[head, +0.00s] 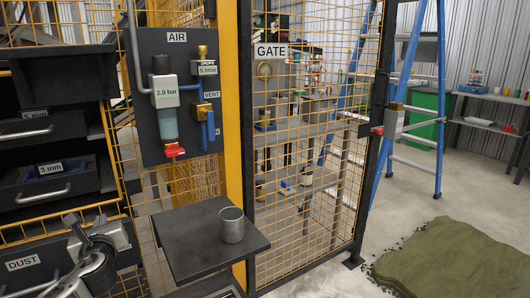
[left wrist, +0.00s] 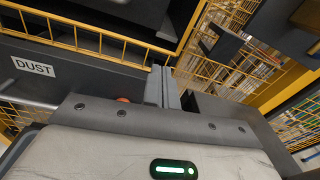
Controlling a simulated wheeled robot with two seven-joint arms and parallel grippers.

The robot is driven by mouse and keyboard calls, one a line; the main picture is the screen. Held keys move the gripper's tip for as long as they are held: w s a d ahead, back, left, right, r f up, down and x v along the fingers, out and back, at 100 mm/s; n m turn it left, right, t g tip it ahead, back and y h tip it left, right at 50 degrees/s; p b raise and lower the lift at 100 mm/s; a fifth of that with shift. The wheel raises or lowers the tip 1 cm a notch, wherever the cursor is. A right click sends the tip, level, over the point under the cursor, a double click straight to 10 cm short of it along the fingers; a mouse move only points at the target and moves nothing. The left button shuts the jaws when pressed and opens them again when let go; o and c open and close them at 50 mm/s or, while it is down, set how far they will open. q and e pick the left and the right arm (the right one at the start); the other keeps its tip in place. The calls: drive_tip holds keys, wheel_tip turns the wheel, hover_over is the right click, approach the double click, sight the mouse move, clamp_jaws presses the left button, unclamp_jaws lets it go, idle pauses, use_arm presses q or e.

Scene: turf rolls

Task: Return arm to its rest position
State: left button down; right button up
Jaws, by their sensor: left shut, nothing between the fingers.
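My left gripper (head: 76,222) is at the lower left of the head view, in front of the drawer rack and above the panel marked DUST. In the left wrist view its fingers (left wrist: 162,88) are together, with nothing between them. My left arm comes in from the bottom left corner of the head view. My right gripper shows in neither view.
A dark shelf (head: 190,255) with a metal cup (head: 231,225) stands right of my left gripper. The AIR panel (head: 180,55) hangs above it. The yellow mesh gate (head: 300,215) is to the right. A green turf pile (head: 450,262) lies on the floor.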

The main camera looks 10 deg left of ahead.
use_arm(q)
drive_tip(key=s+d+f+n+g+h+p, duration=0.1)
drive_tip(key=s+d+f+n+h, duration=0.35)
drive_tip(key=d+f, duration=0.4)
drive_tip(key=s+d+f+n+g+h, duration=0.1)
drive_tip(key=s+d+f+n+h, duration=0.3)
drive_tip(key=s+d+f, duration=0.4)
drive_tip(key=s+d+n+g+h+p, duration=0.1)
drive_tip(key=s+d+n+h, duration=0.4)
drive_tip(key=s+d+n, duration=0.9)
drive_tip(key=d+n, duration=0.1)
drive_tip(key=n, duration=0.2)
drive_tip(key=shift+s+d+r+p, duration=0.25)
drive_tip(key=shift+d+r+p, duration=0.1)
drive_tip(key=shift+r, duration=0.05)
